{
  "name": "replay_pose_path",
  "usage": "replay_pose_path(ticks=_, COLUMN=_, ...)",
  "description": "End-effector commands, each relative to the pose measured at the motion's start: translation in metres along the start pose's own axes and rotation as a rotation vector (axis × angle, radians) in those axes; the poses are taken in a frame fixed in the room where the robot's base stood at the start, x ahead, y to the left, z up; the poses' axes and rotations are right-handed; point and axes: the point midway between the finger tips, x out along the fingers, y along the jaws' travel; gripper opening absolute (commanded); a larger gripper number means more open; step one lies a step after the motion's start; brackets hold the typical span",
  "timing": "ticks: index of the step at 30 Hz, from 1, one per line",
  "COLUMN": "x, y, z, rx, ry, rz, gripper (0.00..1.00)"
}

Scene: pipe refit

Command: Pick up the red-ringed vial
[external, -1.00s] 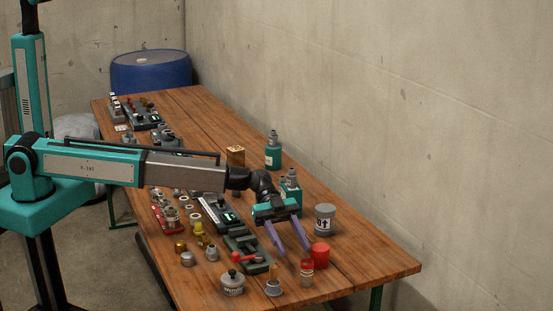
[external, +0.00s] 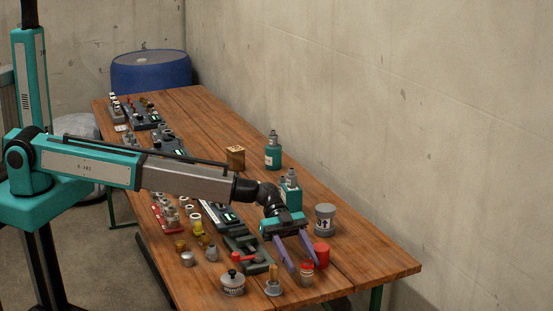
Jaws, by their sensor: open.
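The red-ringed vial (external: 307,273) stands upright near the front right of the wooden table, a small grey and clear-looking piece with a red band near its top. My gripper (external: 304,267) is open, its two purple fingers pointing down and toward the vial. The right fingertip overlaps the vial's top in the picture, and the left fingertip is just left of it. I cannot tell whether the fingers straddle the vial or touch it.
A red cylinder (external: 321,254) stands close behind the vial. A grey can (external: 325,220) is farther back. A lidded metal pot (external: 232,283) and a small tan-topped piece (external: 273,287) stand to the left. The table (external: 375,268) is clear to the right.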

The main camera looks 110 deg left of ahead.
Motion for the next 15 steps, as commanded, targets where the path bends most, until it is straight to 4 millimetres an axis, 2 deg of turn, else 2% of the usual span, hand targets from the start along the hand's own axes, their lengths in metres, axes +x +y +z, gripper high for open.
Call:
replay_pose_path(ticks=9, x=0.034, y=-0.003, z=-0.004, rx=0.001, ry=-0.001, rz=0.002, gripper=0.48)
replay_pose_path(ticks=15, x=0.042, y=-0.002, z=-0.002, rx=0.0, ry=-0.001, rz=0.0, gripper=0.48)
